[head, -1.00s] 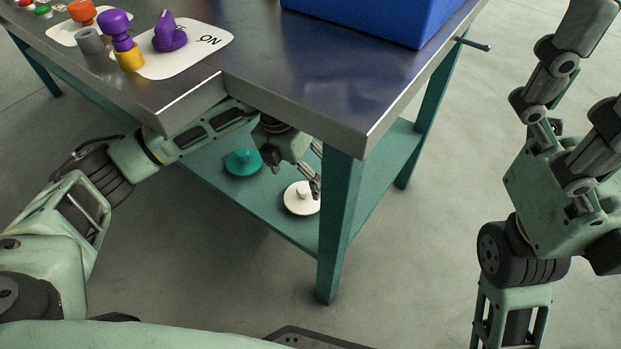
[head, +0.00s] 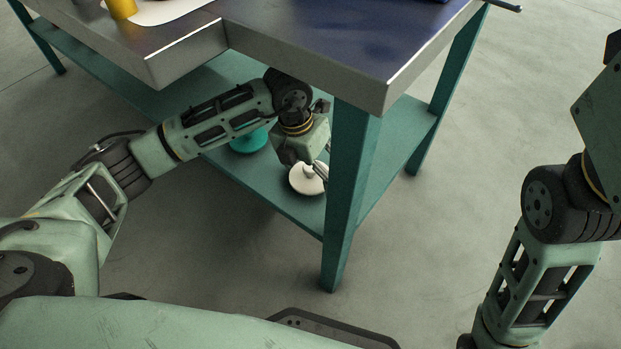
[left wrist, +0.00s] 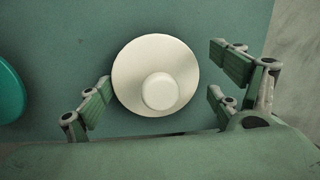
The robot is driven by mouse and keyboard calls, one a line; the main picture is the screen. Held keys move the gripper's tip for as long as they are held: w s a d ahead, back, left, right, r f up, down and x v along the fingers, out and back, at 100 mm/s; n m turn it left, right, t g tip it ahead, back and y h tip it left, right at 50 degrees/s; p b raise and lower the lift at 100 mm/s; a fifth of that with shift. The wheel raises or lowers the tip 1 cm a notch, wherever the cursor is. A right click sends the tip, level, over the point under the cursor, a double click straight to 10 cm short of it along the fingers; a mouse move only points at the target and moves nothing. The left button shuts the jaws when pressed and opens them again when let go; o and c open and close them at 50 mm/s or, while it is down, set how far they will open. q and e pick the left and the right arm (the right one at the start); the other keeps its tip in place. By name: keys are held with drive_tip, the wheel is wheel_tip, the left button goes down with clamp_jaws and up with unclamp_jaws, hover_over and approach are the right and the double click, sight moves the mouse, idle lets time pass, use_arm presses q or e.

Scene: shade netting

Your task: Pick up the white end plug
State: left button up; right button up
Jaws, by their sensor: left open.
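The white end plug (head: 304,181) is a round disc with a short raised knob. It lies on the teal lower shelf (head: 287,206) under the table, close to the front leg. In the left wrist view the white end plug (left wrist: 133,66) lies between the spread fingers of my left gripper (left wrist: 165,93), apart from them. In the head view my left gripper (head: 318,168) is over the plug, partly hidden by the table leg. It is open and empty. My right arm is at the right edge; its gripper is out of the picture.
A teal plug (head: 249,140) lies on the same shelf to the left; its edge shows in the left wrist view (left wrist: 8,90). The table leg (head: 350,190) stands right beside my gripper. The metal tabletop (head: 290,50) overhangs the shelf. A yellow piece (head: 122,8) is on top.

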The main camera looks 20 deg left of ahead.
use_arm(q)
drive_tip(key=shift+c, duration=0.3)
drive_tip(key=c, duration=0.8)
drive_tip(key=shift+r, duration=0.15)
